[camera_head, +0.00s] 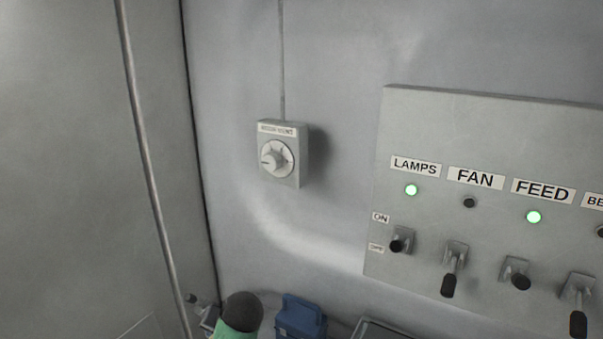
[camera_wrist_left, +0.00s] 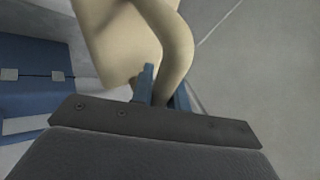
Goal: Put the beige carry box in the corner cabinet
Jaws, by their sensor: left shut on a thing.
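The beige carry box (camera_wrist_left: 108,45) fills the upper middle of the left wrist view, with its curved handle on its right side. My left gripper (camera_wrist_left: 162,88) has its blue fingers shut on that handle. The box's far side and most of its body lie outside the view, so I cannot tell what it rests on, if anything. The box does not show in the head view. I cannot make out the corner cabinet for certain in either view. My right gripper is in neither view.
A blue case (camera_wrist_left: 35,80) with light latches is left of the box in the wrist view. In the head view, a dial box (camera_head: 280,155) and a switch panel (camera_head: 470,210) are on the wall. A green, dark-topped object (camera_head: 240,315) and a blue box (camera_head: 300,318) are below.

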